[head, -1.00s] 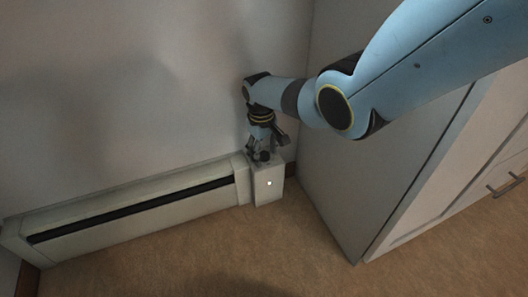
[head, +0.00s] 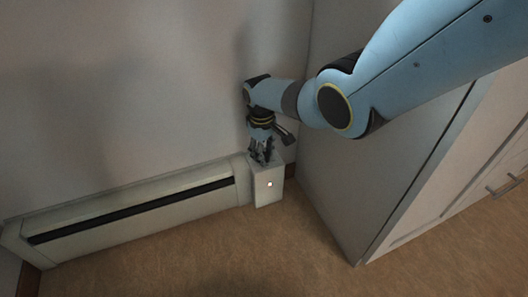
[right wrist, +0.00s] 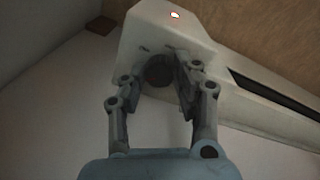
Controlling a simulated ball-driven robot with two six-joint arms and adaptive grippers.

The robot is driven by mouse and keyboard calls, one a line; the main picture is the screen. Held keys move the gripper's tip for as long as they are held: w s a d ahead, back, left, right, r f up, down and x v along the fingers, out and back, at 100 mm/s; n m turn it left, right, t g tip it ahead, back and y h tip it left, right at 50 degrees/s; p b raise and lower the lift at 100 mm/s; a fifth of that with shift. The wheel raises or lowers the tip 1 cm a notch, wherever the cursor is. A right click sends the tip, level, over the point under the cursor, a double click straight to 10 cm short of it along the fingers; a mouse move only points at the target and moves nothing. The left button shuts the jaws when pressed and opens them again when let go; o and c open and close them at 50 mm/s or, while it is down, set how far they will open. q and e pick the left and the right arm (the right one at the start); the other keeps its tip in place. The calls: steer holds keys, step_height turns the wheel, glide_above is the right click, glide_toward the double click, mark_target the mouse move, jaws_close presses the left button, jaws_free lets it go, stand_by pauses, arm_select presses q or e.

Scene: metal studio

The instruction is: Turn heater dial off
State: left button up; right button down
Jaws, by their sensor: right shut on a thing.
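The white baseboard heater (head: 140,205) runs along the foot of the wall at lower left, with a control box (head: 268,188) at its right end. The dark round dial (right wrist: 157,69) is on top of this box, between my fingers in the right wrist view. My right gripper (head: 262,160) points down onto the box and is shut on the dial; it also shows in the right wrist view (right wrist: 160,80). In the head view the fingers hide the dial. Small dark marks beside the dial are too blurred to read. My left gripper is not in view.
A small light (head: 270,184) glows on the box's front, whitish with a red rim. A white cabinet (head: 375,185) stands close to the box's right. The wall is right behind the heater. Brown floor (head: 200,265) in front is clear.

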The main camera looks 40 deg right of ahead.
steer(key=n, duration=0.4)
steer(key=shift+p, duration=0.35)
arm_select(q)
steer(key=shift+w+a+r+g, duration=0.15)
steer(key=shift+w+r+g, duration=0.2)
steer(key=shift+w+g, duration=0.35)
arm_select(e)
steer(key=n, duration=0.5)
steer(key=shift+n, duration=0.4)
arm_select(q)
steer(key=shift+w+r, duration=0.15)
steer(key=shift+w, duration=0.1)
arm_select(e)
steer(key=c, duration=1)
jaws_free()
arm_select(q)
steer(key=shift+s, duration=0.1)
arm_select(e)
step_height(320, 180, up, 12)
steer(key=shift+s, duration=0.35)
steer(key=shift+a, duration=0.1)
